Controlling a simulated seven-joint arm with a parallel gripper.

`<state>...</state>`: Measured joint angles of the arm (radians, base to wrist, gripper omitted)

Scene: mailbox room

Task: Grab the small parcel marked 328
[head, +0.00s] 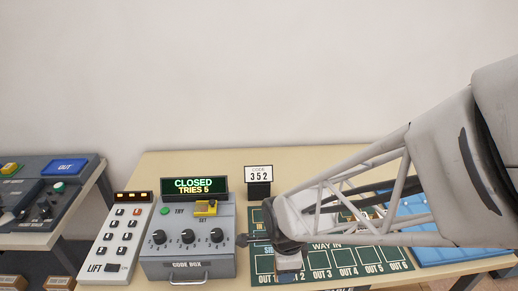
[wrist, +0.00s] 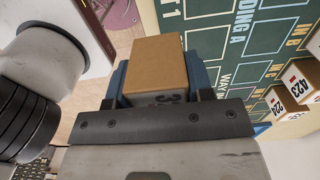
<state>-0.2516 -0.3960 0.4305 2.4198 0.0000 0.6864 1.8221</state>
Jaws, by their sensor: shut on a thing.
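A small brown parcel (wrist: 158,65) sits between the blue fingers of my gripper (wrist: 158,88) in the wrist view. The gripper is shut on it. A dark marking on its pale near face begins with what looks like a 3; the rest is hidden by the gripper's edge, so I cannot read the full number. In the head view my gripper (head: 289,264) is low over the left part of the green sorting mat (head: 343,271), mostly hidden by my arm. I cannot make out the parcel there.
Other parcels marked 423 (wrist: 295,82) and 224 (wrist: 279,103) stand on the mat at the right of the wrist view.

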